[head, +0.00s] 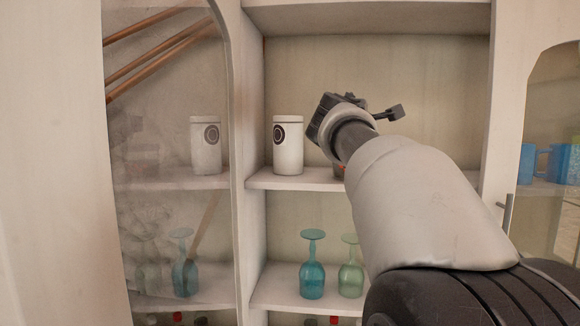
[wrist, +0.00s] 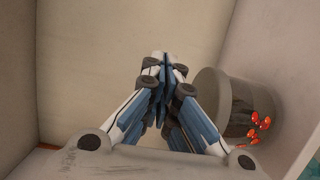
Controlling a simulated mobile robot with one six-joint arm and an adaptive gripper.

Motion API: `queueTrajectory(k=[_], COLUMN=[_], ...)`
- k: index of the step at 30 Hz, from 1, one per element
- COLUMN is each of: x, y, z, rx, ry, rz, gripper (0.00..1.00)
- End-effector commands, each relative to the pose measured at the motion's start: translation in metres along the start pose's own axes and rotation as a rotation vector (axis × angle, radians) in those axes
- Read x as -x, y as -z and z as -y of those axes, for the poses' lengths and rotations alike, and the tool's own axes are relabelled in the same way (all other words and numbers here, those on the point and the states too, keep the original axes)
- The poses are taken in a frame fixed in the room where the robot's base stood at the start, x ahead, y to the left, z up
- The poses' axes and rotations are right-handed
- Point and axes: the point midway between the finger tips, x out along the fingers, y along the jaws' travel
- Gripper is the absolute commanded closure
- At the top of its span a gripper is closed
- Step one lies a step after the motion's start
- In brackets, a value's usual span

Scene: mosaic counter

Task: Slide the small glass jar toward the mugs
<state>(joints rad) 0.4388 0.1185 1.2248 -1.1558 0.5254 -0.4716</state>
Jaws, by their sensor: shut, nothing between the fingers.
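The small glass jar (wrist: 212,88) stands at the right in the wrist view, clear grey with red pieces inside. In the head view my arm hides almost all of it; only a small reddish patch (head: 339,171) shows below the gripper. My gripper (wrist: 165,68) is shut and empty, its fingers together just left of the jar in the wrist view. I cannot tell whether they touch it. In the head view the gripper (head: 335,118) is above the middle shelf, its fingertips hidden. Blue mugs (head: 559,163) show at the far right, behind the right cabinet door.
A white canister with a dark round label (head: 288,145) stands on the middle shelf (head: 262,180), left of my gripper. Upturned teal (head: 312,275) and green (head: 350,278) goblets stand on the shelf below. An upright divider (head: 500,110) stands between this bay and the mugs.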

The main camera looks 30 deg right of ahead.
Motion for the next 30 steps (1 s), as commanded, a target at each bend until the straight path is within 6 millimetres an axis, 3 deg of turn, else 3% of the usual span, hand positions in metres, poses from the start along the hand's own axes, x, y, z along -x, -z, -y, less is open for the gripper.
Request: queueTrajectory(k=[15,24,30], x=[0.029,0.028,0.028], y=[0.114,0.109,0.109], z=[-0.004,0.068,0.096], rx=[0.0,0.003,0.001], ry=[-0.001,0.001,-0.001], rz=[-0.005,0.001,0.001], gripper=[1.0,1.0,1.0])
